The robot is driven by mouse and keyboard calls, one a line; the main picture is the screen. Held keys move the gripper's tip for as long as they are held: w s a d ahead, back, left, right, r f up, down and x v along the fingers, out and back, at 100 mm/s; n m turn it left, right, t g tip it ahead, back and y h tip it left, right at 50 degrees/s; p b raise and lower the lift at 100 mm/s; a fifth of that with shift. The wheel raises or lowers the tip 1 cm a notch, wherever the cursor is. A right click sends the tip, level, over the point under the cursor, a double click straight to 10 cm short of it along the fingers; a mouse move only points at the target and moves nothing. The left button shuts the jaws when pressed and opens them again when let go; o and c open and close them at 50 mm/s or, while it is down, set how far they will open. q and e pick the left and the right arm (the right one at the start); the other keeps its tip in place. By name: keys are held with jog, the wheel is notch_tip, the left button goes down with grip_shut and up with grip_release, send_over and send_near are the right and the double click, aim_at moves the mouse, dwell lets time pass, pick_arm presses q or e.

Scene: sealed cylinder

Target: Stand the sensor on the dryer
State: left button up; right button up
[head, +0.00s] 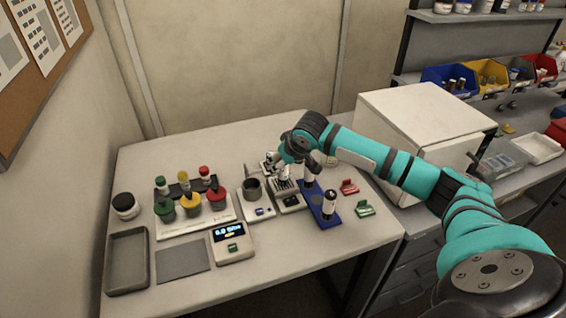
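My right arm comes in from the right, and its gripper (280,177) is low over the back middle of the table, above a small grey instrument (290,201). The fingers are small and partly hidden, so I cannot tell whether they hold anything. Two white-and-black cylinders stand at a blue rack (318,211): a front one (330,203) and a back one (308,181). I cannot tell whether either is the sensor. Left of the gripper is a white device (258,212) with a dark cup (251,189). Which device is the dryer is unclear. My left gripper is out of view.
A scale (232,247) with a lit display stands at the front. Several coloured-capped containers stand on a white tray (190,224) at left. A grey empty tray (126,285) and grey mat (183,262) lie front left. Red (349,187) and green (364,209) pieces lie right of the rack.

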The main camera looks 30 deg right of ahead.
jog(key=b+v, duration=0.1)
jog(key=v, duration=1.1)
jog(key=shift+r+b, duration=0.15)
jog(key=shift+b, duration=0.2)
